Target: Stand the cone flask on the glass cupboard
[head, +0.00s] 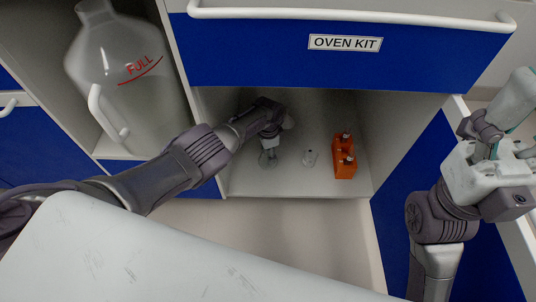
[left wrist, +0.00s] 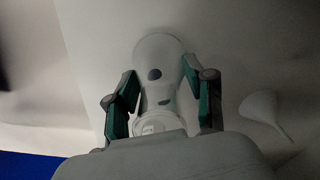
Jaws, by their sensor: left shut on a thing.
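The cone flask (head: 268,159) is a clear glass vessel inside the open compartment below the blue drawer. Its wide base is down in the head view, at or near the compartment floor; I cannot tell whether it touches. My left gripper (head: 270,138) is above it, mostly hidden by my wrist. In the left wrist view the flask (left wrist: 158,85) stands between the green-padded fingers of the left gripper (left wrist: 158,98), which is shut on it near the neck. My right gripper (head: 512,158) is at the far right, outside the compartment; its fingers are partly cut off. No label names a glass cupboard.
A small clear funnel (head: 309,158) is right of the flask; a pale funnel shows in the left wrist view (left wrist: 262,108). A large jug (head: 125,75) fills the left bay. The "OVEN KIT" drawer (head: 260,55) hangs above.

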